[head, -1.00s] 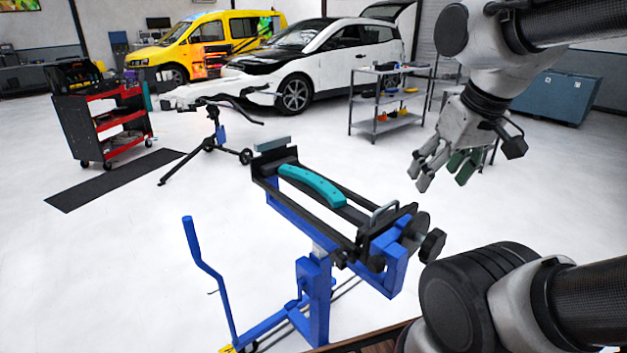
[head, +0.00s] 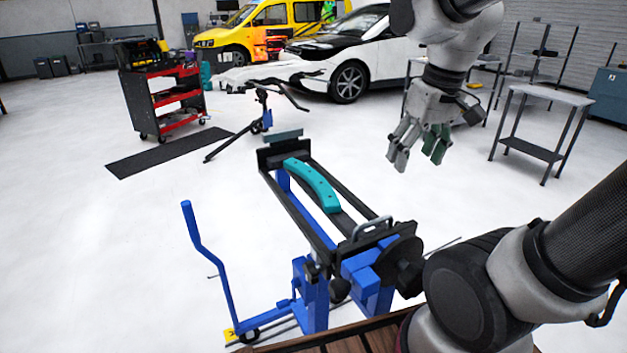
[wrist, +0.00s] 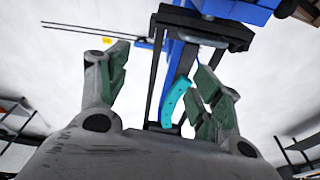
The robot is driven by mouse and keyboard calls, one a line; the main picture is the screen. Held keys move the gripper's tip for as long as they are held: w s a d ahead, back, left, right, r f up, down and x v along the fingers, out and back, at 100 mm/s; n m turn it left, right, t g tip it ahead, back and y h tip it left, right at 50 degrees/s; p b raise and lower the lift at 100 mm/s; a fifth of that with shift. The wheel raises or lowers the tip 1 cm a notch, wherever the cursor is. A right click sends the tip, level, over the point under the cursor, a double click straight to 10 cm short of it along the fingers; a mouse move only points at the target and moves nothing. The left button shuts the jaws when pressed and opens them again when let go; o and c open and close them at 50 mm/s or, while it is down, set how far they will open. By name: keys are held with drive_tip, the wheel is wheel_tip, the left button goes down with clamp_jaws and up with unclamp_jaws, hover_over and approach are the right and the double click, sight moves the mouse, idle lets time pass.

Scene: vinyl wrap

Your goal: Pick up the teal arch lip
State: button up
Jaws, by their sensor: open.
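The teal arch lip (head: 313,185) is a curved bar with small dark holes. It lies on the black rails of the blue and black clamping stand (head: 345,205). My gripper (head: 418,160) is open and empty, pointing down, up and to the right of the arch lip in the head view. In the wrist view my gripper (wrist: 162,85) has its green-padded fingers spread wide.
A blue lever (head: 205,250) rises at the stand's left. A tripod stand (head: 265,120) is behind it. A red tool cart (head: 165,95) stands left, a grey table (head: 540,125) right. Cars are at the back.

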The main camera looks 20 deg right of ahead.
drive_tip(key=w+a+f+g, duration=0.2)
drive_tip(key=w+a, duration=0.1)
drive_tip(key=w, duration=0.5)
drive_tip(key=n, duration=0.1)
hover_over(315, 177)
drive_tip(key=f, duration=0.8)
drive_tip(key=shift+s+d+f, duration=0.1)
drive_tip(key=shift+s+d, duration=0.1)
drive_tip(key=shift+s, duration=0.05)
drive_tip(key=f, duration=0.6)
drive_tip(key=shift+w+a+f, duration=0.15)
drive_tip(key=shift+w+f, duration=0.15)
drive_tip(key=shift+f, duration=0.45)
drive_tip(key=c, duration=1.2)
